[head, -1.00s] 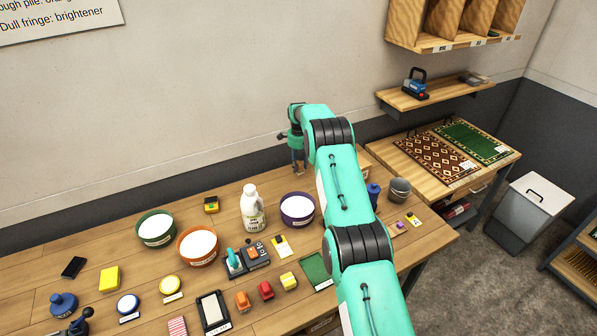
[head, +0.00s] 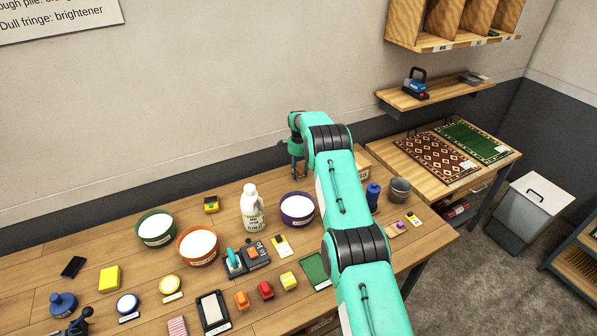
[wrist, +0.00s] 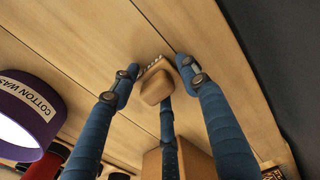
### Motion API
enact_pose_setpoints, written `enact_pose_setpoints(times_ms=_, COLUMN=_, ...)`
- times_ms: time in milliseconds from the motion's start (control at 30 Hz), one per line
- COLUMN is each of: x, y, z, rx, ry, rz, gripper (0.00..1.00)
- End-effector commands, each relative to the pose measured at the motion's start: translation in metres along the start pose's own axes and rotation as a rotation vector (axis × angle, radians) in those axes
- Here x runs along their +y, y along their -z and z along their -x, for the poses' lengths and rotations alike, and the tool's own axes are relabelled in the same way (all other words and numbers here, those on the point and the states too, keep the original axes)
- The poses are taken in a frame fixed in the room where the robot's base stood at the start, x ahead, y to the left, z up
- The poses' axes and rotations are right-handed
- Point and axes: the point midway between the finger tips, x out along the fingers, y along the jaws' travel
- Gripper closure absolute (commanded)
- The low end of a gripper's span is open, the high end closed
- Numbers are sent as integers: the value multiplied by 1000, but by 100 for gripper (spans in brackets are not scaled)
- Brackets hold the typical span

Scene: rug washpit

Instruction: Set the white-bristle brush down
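In the wrist view, the white-bristle brush (wrist: 155,87) is a small tan wooden block with a short row of pale bristles along its upper edge. It sits between the fingertips of my gripper (wrist: 157,72). The blue fingers come in from both sides and from below and close around it. The wooden tabletop (wrist: 85,50) is right behind the brush; whether the brush touches it I cannot tell. In the head view my gripper (head: 297,168) points down at the back of the table near the wall, and the brush cannot be made out there.
A purple bowl (head: 297,209) labelled cotton wash stands just left of my gripper; it also shows in the wrist view (wrist: 28,112). A white jug (head: 253,208) is further left. A tan block (wrist: 178,160) is close by in the wrist view. The wall runs behind.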

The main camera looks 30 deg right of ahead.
Motion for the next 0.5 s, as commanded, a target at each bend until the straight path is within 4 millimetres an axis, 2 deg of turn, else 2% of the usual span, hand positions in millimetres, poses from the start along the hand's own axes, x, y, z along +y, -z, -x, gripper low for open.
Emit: enact_pose_setpoints(times_ms=500, x=-1, y=0, z=7, rx=1, ry=2, rz=0, gripper=44)
